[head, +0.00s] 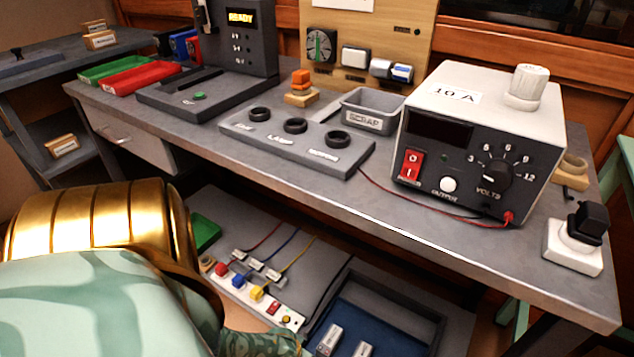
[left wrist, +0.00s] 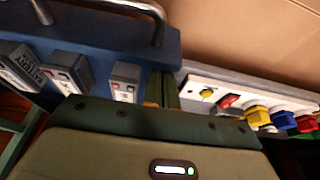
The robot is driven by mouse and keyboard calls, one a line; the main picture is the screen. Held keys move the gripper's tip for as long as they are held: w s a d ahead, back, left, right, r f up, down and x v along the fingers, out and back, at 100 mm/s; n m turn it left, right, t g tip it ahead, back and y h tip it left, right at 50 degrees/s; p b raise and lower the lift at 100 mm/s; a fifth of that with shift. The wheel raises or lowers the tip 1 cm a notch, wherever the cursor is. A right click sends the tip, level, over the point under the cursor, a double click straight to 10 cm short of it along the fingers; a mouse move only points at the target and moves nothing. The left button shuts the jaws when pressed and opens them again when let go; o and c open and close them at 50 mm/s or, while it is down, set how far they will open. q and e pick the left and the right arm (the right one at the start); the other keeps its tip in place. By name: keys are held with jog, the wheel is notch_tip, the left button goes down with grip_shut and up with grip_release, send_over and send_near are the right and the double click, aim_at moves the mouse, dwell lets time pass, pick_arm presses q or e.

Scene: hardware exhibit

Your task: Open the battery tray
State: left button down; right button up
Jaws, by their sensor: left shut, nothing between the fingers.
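The battery tray (head: 373,327) is a blue tray in a dark frame on the lower shelf, at the bottom of the head view, partly cut off. Pale batteries (head: 329,340) lie in it. In the left wrist view the blue tray (left wrist: 105,38) shows at upper left, with a curved metal handle (left wrist: 157,20) on it and several labelled batteries (left wrist: 126,80). My left gripper (left wrist: 165,88) is shut and empty, its dark green fingers beside the tray's right end and apart from the handle. In the head view my left arm hides its hand. My right gripper is not in view.
A white strip (head: 247,290) with red, blue and yellow plugs lies left of the tray, close beside my fingers in the wrist view. The workbench (head: 270,180) overhangs the shelf. On it stand a power supply (head: 480,140) and a scrap bin (head: 368,110).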

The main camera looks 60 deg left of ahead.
pick_arm(q)
jog(key=s+d+p, duration=0.1)
jog(key=s+d, duration=0.6)
jog(key=s, duration=0.4)
jog(key=shift+s+p, duration=0.25)
jog(key=shift+p, duration=0.05)
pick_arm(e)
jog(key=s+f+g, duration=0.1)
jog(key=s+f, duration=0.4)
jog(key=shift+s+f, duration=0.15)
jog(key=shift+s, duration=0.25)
